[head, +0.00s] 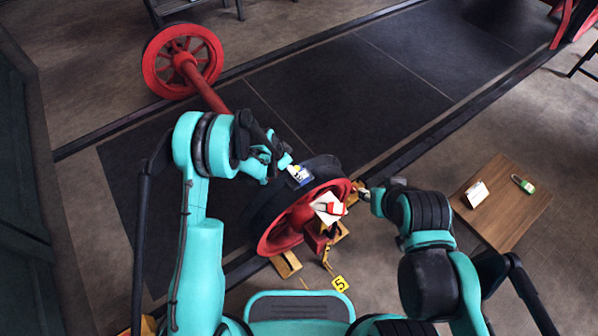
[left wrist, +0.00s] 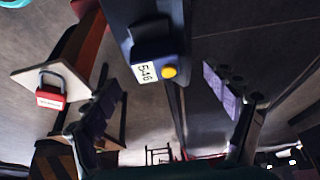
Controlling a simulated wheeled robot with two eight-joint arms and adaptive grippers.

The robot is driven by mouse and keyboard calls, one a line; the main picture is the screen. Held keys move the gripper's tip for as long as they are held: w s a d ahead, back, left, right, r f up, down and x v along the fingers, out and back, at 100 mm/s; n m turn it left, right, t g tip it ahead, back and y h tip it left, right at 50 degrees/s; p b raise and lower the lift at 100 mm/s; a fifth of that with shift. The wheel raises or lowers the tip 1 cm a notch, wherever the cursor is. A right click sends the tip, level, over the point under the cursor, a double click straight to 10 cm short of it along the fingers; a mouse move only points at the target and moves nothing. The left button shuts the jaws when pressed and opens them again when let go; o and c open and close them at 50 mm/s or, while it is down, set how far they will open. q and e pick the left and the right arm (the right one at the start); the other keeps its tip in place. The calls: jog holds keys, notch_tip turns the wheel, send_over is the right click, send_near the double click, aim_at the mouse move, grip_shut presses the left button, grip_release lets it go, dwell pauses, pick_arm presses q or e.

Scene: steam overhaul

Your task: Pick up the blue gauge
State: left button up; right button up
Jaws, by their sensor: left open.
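The blue gauge (head: 304,181) sits at the top of the black-tyred red wheel (head: 285,222) in the head view. In the left wrist view the blue gauge (left wrist: 146,40) is large, with a white "546" label and a yellow knob. My left gripper (head: 281,166) is close beside the gauge, with its fingers spread. In the left wrist view the left gripper (left wrist: 162,95) is open and empty, with the gauge's lower end near the gap between the fingertips; contact is not clear. My right gripper (head: 364,193) is at the wheel's right side, too small to read its fingers.
A white plate (head: 325,205) with a red padlock (left wrist: 50,98) is at the wheel's front. Wooden chocks (head: 286,264) and a yellow "5" marker (head: 340,284) lie below. A wooden table (head: 520,208) at right holds a white card (head: 476,193) and green padlock (head: 524,184).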

pick_arm(q)
jog(key=b+x, duration=0.1)
jog(key=x, duration=0.2)
jog(key=shift+d+f, duration=0.15)
jog(key=shift+f, duration=0.25)
jog(key=b+x, duration=0.1)
jog(key=x, duration=0.1)
jog(key=b+x, duration=0.1)
jog(key=x, duration=0.1)
jog(key=shift+s+d+f+b, duration=0.15)
jog(key=shift+d+b, duration=0.15)
jog(key=shift+b, duration=0.1)
jog(key=shift+d+f, duration=0.1)
jog(key=shift+f, duration=0.2)
jog(key=shift+r, duration=0.1)
jog(key=c, duration=1.6)
